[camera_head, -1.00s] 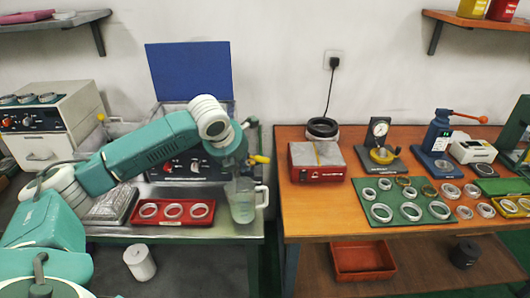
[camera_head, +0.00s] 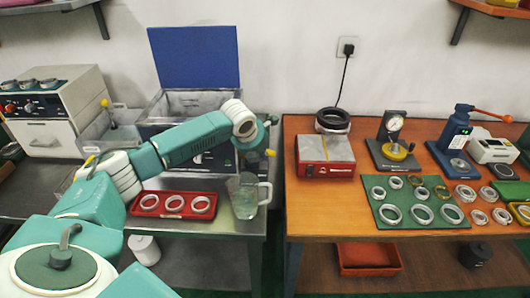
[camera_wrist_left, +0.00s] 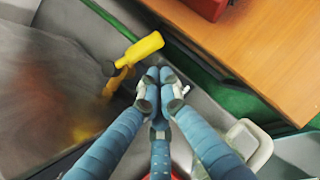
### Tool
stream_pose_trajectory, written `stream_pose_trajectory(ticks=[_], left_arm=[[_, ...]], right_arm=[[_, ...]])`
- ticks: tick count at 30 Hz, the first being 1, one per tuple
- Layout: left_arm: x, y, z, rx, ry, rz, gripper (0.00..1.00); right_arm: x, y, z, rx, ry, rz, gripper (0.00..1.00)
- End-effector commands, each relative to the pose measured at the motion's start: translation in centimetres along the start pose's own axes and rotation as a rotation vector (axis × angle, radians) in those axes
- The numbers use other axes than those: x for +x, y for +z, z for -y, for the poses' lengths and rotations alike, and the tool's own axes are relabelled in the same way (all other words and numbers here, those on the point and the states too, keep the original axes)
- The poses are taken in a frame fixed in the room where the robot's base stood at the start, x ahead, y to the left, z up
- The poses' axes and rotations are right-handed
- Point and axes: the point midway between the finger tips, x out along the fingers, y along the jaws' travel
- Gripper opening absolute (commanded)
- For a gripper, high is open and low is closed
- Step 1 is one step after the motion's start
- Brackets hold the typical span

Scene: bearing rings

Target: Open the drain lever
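The drain lever is a small yellow handle (camera_head: 270,153) at the right side of the grey washing tank (camera_head: 190,103), whose blue lid stands open. In the left wrist view the yellow lever (camera_wrist_left: 143,48) sits just above and left of the fingertips, with a small gap in the picture. My left gripper (camera_wrist_left: 158,84) has its blue fingers drawn together at the tips, with nothing seen between them. In the head view the left gripper (camera_head: 252,160) points down beside the lever, partly hidden by its wrist. My right gripper is not in view.
A clear beaker (camera_head: 244,199) stands just below the left gripper at the steel bench's right edge. A red tray (camera_head: 174,213) with rings lies to its left. A gap separates the steel bench from the wooden table (camera_head: 330,215), which carries a red-fronted device (camera_head: 326,170).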

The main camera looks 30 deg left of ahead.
Motion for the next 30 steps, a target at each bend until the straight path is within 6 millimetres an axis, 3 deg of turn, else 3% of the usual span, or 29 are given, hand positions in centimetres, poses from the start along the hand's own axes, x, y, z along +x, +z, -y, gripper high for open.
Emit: stream_pose_trajectory(ticks=[3,6,20,30], left_arm=[[1.0,0.9,0.1,-0.002,-0.001,0.002,0.00],[1.6,1.3,0.0,-0.001,0.000,0.002,0.00],[2.1,1.5,0.0,-0.001,0.000,0.002,0.00],[2.8,3.1,0.9,-0.184,0.110,0.001,0.00]], right_arm=[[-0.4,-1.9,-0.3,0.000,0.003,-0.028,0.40],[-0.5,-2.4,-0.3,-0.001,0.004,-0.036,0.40],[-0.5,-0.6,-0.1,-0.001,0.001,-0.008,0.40],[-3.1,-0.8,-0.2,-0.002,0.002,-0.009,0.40]])
